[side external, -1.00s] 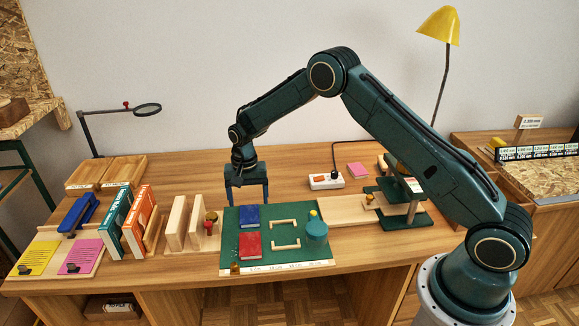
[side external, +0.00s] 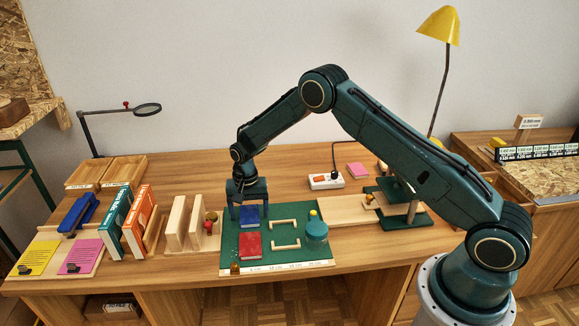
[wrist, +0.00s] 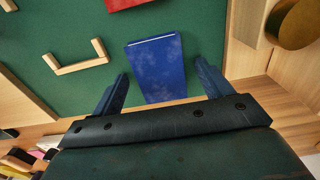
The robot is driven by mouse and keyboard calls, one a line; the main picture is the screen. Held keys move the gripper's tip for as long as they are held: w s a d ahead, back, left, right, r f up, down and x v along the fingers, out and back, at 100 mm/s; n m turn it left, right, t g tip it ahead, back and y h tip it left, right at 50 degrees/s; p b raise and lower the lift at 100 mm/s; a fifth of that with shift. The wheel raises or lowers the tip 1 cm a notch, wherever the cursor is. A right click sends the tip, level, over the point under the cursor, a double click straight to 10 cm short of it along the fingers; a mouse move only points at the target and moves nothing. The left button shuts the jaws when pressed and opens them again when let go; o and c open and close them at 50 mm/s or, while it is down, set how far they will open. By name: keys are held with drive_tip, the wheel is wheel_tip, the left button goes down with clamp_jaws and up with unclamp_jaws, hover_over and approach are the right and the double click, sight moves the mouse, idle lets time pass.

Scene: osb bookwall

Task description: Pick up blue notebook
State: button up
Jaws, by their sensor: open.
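The blue notebook (side external: 249,216) lies flat on the green mat (side external: 290,262), just behind a red notebook (side external: 250,245). My gripper (side external: 249,212) is low over the blue notebook, with its fingers apart toward the notebook's left and right sides. In the wrist view the blue notebook (wrist: 158,68) sits between the two open fingertips of my gripper (wrist: 162,84), with green mat showing on both sides of it. No contact shows. The red notebook's edge (wrist: 125,4) is at the top of the wrist view.
Wooden brackets (side external: 285,224) and a teal jar (side external: 316,230) stand right of the notebooks on the mat. A wooden divider block (side external: 178,224) and upright books (side external: 117,222) are to the left. A white power strip (side external: 325,181) lies behind on the table.

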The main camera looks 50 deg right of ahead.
sight(249, 214)
drive_tip(key=c, duration=1.1)
drive_tip(key=shift+r, duration=0.2)
wheel_tip(249, 214, up, 20)
drive_tip(key=shift+f, duration=0.15)
idle(0.4)
